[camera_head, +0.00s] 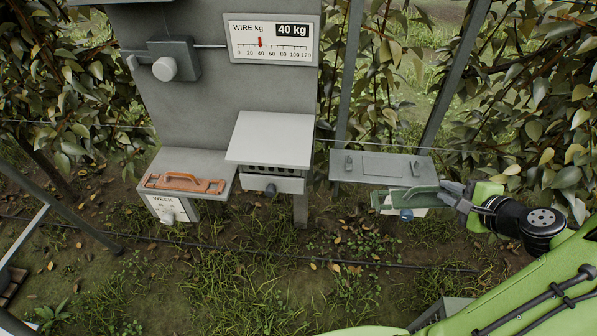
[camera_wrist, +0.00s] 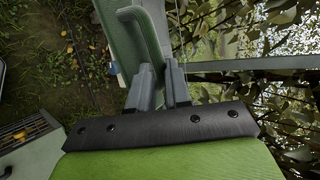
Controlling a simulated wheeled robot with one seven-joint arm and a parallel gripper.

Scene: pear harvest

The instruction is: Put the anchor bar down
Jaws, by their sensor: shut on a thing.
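The anchor bar, a dark green bar with a raised handle (camera_head: 408,198), is in front of the right-hand grey shelf (camera_head: 385,167) in the head view. It also shows at the top of the wrist view (camera_wrist: 121,42). My gripper (camera_head: 453,191) comes in from the right and is shut on the bar's handle. In the wrist view, the two grey fingers (camera_wrist: 160,78) close around the handle's end. The bar overlaps the shelf's front edge in the head view; I cannot tell whether it touches. The shelf top has two small upright brackets and shows no bar lying on it.
An orange bar with a handle (camera_head: 184,183) lies on the left grey box (camera_head: 215,163). A light-lidded box (camera_head: 270,138) stands in the middle. The wire gauge (camera_head: 270,42) reads 40 kg. Posts, wires and leafy branches stand behind.

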